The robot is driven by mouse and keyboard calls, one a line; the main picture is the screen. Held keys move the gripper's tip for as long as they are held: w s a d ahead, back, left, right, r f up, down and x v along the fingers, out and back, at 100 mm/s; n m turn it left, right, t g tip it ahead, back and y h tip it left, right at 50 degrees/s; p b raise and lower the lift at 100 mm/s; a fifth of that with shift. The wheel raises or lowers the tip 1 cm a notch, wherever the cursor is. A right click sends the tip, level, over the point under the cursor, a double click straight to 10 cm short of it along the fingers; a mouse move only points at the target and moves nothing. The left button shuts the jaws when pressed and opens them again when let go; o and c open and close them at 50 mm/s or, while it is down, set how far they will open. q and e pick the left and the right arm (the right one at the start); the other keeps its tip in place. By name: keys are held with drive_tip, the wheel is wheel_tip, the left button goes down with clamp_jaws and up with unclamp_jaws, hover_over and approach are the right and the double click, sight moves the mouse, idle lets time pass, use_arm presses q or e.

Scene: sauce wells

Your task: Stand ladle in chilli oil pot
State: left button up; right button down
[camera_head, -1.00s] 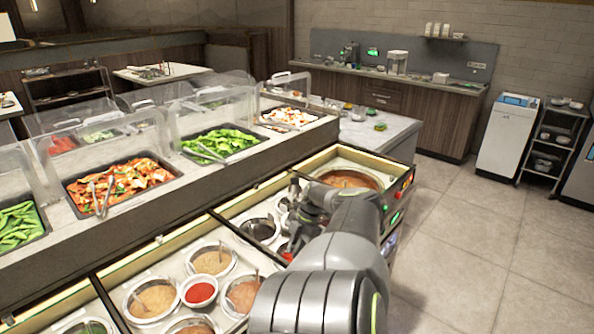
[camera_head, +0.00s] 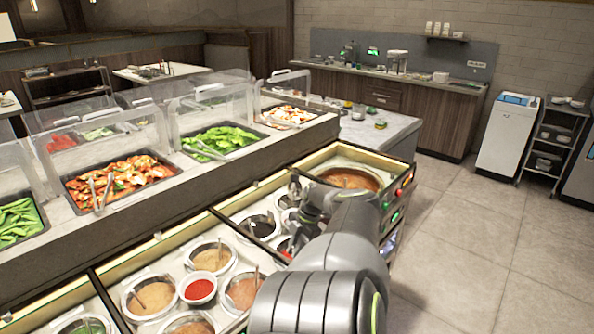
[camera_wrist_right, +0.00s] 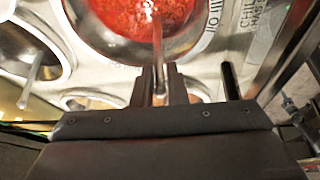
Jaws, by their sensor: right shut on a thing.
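The chilli oil pot (camera_wrist_right: 188,50) is a round metal pot of red oil in the right wrist view. Part of a printed label beside it reads "CHIL". In the head view a bit of red (camera_head: 284,246) shows beside my arm, which hides most of that pot. My right gripper (camera_wrist_right: 160,88) is shut on the ladle (camera_wrist_right: 157,45), a thin metal handle. The ladle reaches from the fingers over the rim to the red oil; how deep its end sits I cannot tell. My right gripper (camera_head: 303,207) is partly hidden in the head view. My left gripper is out of view.
Several sauce pots surround the chilli pot, with a white bowl of red sauce (camera_head: 199,288) at the front. A large brown soup pot (camera_head: 350,176) sits at the well's far end. Clear guards and food trays (camera_head: 118,180) line the left.

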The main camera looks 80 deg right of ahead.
drive_tip(key=c, duration=0.7)
unclamp_jaws()
drive_tip(key=shift+f, duration=0.1)
wheel_tip(320, 180, up, 9)
drive_tip(key=p, duration=0.9)
idle(0.6)
